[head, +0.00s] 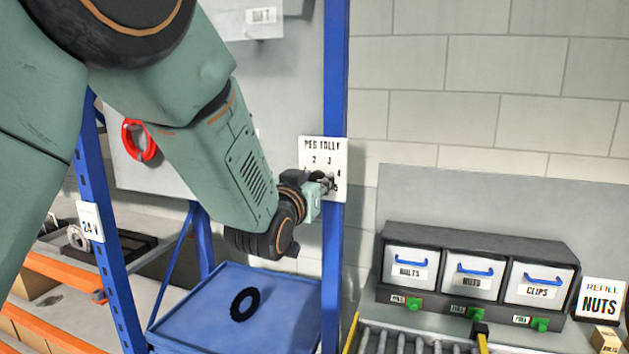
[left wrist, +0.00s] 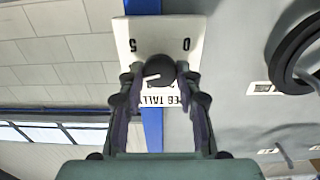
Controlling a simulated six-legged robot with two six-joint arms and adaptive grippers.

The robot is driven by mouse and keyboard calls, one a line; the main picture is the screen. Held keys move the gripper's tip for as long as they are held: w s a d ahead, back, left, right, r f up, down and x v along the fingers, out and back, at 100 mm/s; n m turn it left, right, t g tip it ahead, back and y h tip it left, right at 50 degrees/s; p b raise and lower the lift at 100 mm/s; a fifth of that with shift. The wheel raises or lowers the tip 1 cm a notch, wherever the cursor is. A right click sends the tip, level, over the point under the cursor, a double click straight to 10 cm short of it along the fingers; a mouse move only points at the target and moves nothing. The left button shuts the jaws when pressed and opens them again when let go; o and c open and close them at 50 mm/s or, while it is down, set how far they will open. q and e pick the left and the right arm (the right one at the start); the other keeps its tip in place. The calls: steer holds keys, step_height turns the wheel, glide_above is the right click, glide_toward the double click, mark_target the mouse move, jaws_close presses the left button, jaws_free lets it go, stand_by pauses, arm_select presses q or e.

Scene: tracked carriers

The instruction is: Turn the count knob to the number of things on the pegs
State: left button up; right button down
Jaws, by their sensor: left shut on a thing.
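The count knob (left wrist: 160,72) is a dark round knob on the white PEG TALLY plate (head: 311,151). The plate hangs on a blue post and also shows in the left wrist view (left wrist: 150,33). The knob's white pointer lies toward the left of the wrist picture; I cannot tell its number. My left gripper (head: 328,185) is shut on the knob, one finger on each side. It hides part of the dial. A red ring (head: 127,140) hangs on the grey peg board (head: 118,170), which my arm partly covers. A dark ring (left wrist: 282,60) shows by the board in the wrist view.
A black ring (head: 236,304) lies in the blue tray (head: 185,325) below the board. A dark bin unit (head: 470,240) with three labelled drawers stands at the right behind rollers. A REFILL NUTS sign (head: 600,298) stands beside it. Orange-edged shelves are at the left.

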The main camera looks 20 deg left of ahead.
arm_select(q)
steer(key=shift+a, duration=0.15)
steer(key=shift+d+n, duration=0.2)
steer(key=shift+n, duration=0.2)
steer(key=shift+a+n+b, duration=0.1)
steer(key=shift+n+b, duration=0.25)
steer(key=shift+n, duration=0.25)
steer(key=n, duration=0.2)
steer(key=shift+n+b, duration=0.35)
steer(key=shift+n, duration=0.05)
steer(key=n+b, duration=0.1)
steer(key=n, duration=0.4)
steer(key=shift+a, duration=0.1)
steer(key=n+b, duration=0.1)
steer(key=n, duration=0.8)
steer(key=shift+n+b, duration=0.3)
steer(key=shift+n, duration=0.1)
